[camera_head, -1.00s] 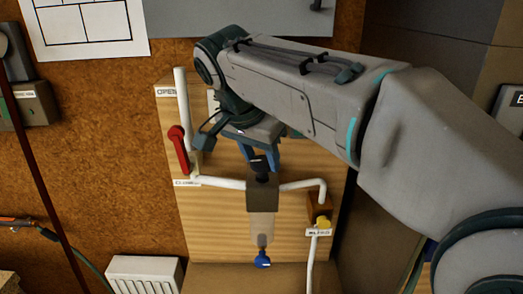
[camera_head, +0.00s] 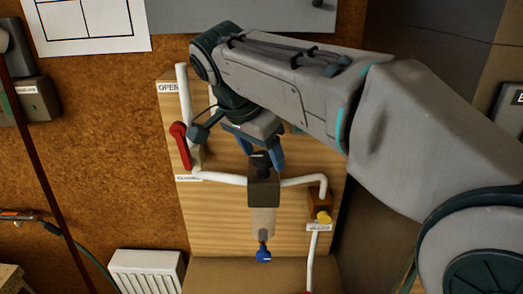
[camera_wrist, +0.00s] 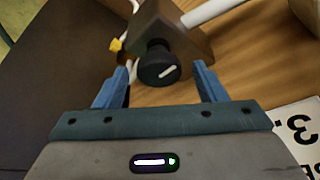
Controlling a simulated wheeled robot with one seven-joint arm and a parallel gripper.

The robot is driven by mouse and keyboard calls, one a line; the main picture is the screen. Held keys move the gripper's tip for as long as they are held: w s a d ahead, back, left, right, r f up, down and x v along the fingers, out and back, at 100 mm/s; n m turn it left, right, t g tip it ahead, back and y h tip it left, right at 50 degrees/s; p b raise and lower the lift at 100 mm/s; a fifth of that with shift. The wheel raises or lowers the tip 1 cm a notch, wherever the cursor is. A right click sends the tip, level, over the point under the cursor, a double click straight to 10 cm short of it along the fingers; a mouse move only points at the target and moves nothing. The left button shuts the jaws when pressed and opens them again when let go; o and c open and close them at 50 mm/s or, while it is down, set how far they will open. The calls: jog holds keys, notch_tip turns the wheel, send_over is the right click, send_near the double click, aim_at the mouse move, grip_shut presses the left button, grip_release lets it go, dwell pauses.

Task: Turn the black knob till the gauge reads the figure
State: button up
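The black knob (camera_head: 260,162) sits on top of the brown regulator block (camera_head: 263,189) on the wooden panel (camera_head: 215,225). The wrist view shows the knob (camera_wrist: 158,65) close up, with a white pointer line on its face. My gripper (camera_wrist: 162,72) is open, with one blue finger on each side of the knob and a gap to each. My gripper (camera_head: 258,158) also shows at the knob in the head view. A white card with large black print, partly "3." (camera_wrist: 302,125), is cut off at the wrist view's right edge. No gauge face is visible; my arm covers the panel's upper part.
A red lever (camera_head: 181,146) stands left of my gripper, near an "OPEN" label. White pipes (camera_head: 218,178) run to both sides of the block. A yellow knob (camera_head: 323,217) is at lower right, and a clear bowl (camera_head: 262,222) with a blue tap (camera_head: 263,254) hangs below.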

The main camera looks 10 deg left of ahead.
jog(key=shift+r, duration=0.1)
jog(key=p+v, duration=0.1)
jog(key=v, duration=1.2)
jog(key=shift+r, duration=0.3)
jog(key=shift+a, duration=0.1)
